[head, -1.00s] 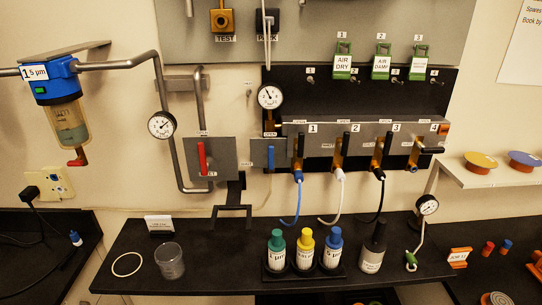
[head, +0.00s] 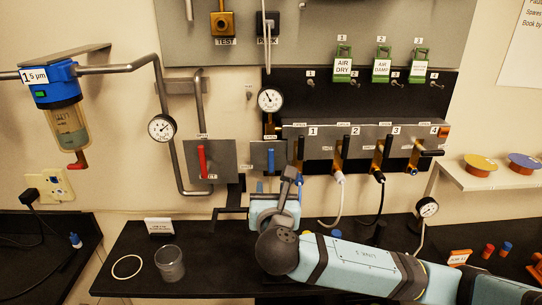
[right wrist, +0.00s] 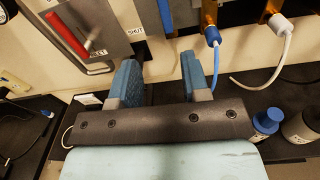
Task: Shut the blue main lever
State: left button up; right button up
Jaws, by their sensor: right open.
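The blue main lever (head: 271,160) stands upright on a small grey plate on the wall, with an OPEN label above it and a SHUT label to its left. My right gripper (head: 277,184) is just below the lever, its fingers pointing up towards the wall. In the right wrist view the gripper (right wrist: 163,75) is open and empty. The blue lever (right wrist: 165,14) shows there beyond the gap between its fingers, apart from them. My left gripper is not in view.
A red lever (head: 202,160) is on the plate to the left. A numbered valve manifold (head: 365,140) with black handles and hoses is to the right. A glass beaker (head: 169,263) stands on the black bench; my right arm hides the bottles there.

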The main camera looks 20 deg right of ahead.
aim_at(271, 156)
jog(key=shift+h, duration=0.4)
jog(key=p+x, duration=0.1)
jog(key=x, duration=0.3)
jog(key=r+p+x, duration=0.1)
jog(key=x, duration=0.3)
jog(key=p+x, duration=0.1)
jog(key=x, duration=0.3)
jog(key=shift+w+d+r, duration=0.2)
jog(key=shift+d+r, duration=0.05)
jog(key=shift+w+d+f, duration=0.1)
jog(key=shift+w+d, duration=0.15)
jog(key=shift+w, duration=0.4)
jog(key=shift+c, duration=0.4)
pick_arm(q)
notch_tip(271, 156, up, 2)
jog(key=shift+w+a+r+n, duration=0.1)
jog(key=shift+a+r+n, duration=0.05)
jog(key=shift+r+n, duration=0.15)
pick_arm(e)
grip_shut()
